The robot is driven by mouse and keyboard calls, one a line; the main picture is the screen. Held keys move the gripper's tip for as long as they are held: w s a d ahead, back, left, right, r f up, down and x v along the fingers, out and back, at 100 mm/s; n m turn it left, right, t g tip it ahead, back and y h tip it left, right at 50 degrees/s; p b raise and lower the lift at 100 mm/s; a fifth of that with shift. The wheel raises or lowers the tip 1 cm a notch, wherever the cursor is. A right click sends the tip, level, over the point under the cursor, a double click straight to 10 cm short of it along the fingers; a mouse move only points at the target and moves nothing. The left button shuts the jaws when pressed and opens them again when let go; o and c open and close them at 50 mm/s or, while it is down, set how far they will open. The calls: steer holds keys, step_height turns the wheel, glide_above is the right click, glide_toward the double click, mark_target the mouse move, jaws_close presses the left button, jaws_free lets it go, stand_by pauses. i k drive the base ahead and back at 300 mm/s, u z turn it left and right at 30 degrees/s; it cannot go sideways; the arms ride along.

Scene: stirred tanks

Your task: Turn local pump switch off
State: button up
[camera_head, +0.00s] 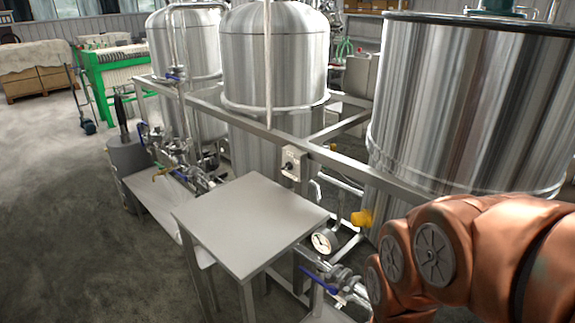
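A small light grey switch box (293,161) is fixed to the steel frame rail in front of the middle tank. A small dark knob shows on its front face, but it is too small to tell its setting. My copper-coloured arm fills the lower right of the picture, to the right of the box and apart from it. My gripper is outside the picture.
A bare steel table (250,222) stands below the switch box. A pressure gauge (323,241), a blue-handled valve (318,281) and a yellow fitting (362,218) lie right of it. Large steel tanks (470,100) stand behind. Open floor (75,240) is at left.

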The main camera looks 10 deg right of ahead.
mark_target(289, 167)
steer(key=u, duration=0.5)
steer(key=i, duration=0.35)
steer(key=u, duration=0.3)
